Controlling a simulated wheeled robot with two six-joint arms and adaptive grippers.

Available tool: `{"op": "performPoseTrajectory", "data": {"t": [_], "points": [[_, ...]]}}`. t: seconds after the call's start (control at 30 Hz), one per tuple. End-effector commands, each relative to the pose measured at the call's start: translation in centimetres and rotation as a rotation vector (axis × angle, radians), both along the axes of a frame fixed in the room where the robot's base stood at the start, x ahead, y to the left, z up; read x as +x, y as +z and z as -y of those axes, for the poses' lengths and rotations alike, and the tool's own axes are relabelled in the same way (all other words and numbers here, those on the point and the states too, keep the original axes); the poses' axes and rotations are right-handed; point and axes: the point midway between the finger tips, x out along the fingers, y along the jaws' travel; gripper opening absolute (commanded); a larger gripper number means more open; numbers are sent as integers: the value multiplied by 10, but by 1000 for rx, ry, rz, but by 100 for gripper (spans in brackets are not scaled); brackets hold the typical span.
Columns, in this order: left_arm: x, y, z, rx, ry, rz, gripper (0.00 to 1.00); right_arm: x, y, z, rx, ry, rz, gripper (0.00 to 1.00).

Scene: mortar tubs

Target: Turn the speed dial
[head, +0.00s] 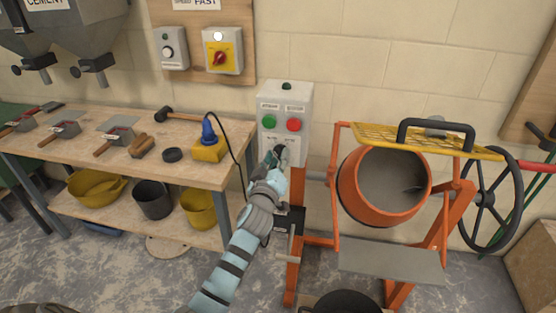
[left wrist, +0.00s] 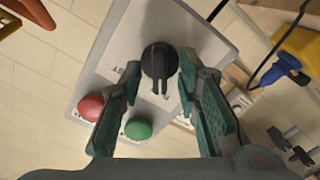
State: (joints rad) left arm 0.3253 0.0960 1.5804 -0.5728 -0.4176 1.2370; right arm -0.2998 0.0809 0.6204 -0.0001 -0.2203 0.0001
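A grey control box (head: 285,94) stands left of the orange mixer, with a green button (head: 268,122) and a red button (head: 293,125). A black dial (left wrist: 159,62) with a ridged grip sits on the box face; the left wrist view shows it beside the red button (left wrist: 91,107) and green button (left wrist: 138,128). My left gripper (head: 281,152) is at the lower part of the box and hides the dial in the head view. Its fingers (left wrist: 160,75) are open, one on each side of the dial, with small gaps seeming to show. My right gripper is not in view.
The mixer drum (head: 383,187) with its yellow guard (head: 425,139) stands just right of the box. A workbench (head: 180,174) with tools and a blue-and-yellow plug device (head: 209,149) is at left. Wall switches (head: 222,50) hang above. A black tub (head: 343,303) stands on the floor.

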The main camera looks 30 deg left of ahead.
Motion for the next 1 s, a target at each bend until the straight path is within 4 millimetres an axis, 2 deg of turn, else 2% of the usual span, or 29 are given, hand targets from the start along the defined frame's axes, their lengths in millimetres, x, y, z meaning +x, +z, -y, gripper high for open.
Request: {"op": "performPoseTrajectory", "data": {"t": [0.03,0.17,0.63,1.0], "points": [[0,0,0,0,0,0,19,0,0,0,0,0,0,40],[0,0,0,0,0,0,0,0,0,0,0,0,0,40],[0,0,0,57,-1,-16,0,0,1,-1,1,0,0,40],[-1,0,0,310,0,-82,0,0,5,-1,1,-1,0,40]]}}
